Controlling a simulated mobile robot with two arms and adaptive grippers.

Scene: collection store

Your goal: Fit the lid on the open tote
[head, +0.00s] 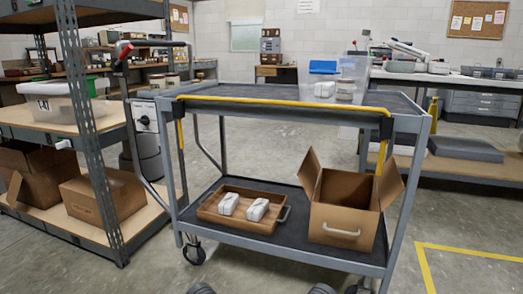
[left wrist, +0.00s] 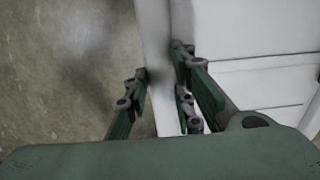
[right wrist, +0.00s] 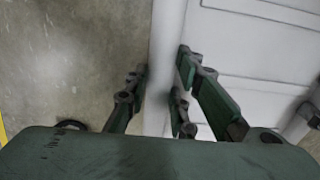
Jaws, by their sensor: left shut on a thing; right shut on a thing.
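In the left wrist view, my left gripper (left wrist: 160,78) is shut on the edge of a white panel with raised ridges (left wrist: 255,75), which looks like the lid. In the right wrist view, my right gripper (right wrist: 160,78) is shut on a similar white ridged edge (right wrist: 250,50); I cannot tell for certain that it is the same piece. Clear bins (head: 354,68) stand at the back of the cart top, one with a blue part (head: 322,67). I cannot tell which container is the open tote.
A grey cart (head: 270,92) with a yellow-edged top stands ahead. Its lower shelf holds a wooden tray (head: 236,225) with white packets and an open cardboard box (head: 345,217). A shelving rack (head: 95,130) with a translucent tote (head: 62,108) stands left. Open floor lies at right.

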